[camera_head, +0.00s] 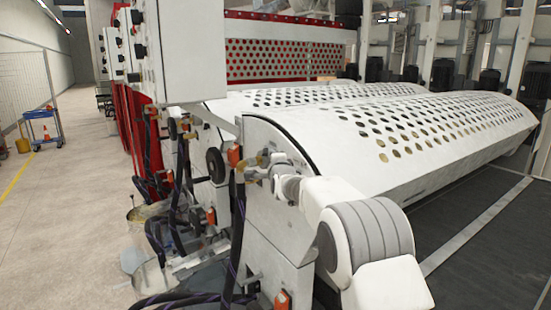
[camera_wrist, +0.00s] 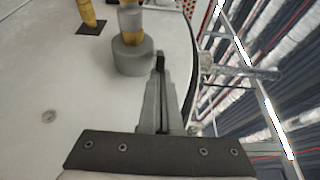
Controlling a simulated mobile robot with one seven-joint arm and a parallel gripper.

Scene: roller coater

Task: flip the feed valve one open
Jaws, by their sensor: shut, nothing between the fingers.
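In the wrist view, a yellow fitting on a thick grey round base (camera_wrist: 132,55) stands out from the white machine panel. A second yellow fitting (camera_wrist: 87,14) on a dark square plate is to its left. I cannot tell which is feed valve one, nor read a handle position. My gripper (camera_wrist: 160,62) is shut and empty, its fingertips just right of the grey base; whether they touch it is unclear.
The white perforated cover (camera_head: 400,125) curves away to the right of my arm. Orange-red connectors (camera_head: 235,155) and dark hoses (camera_head: 238,230) hang to its left. A grey cabinet (camera_head: 180,50) overhangs at upper left. The floor (camera_head: 80,200) at far left is open.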

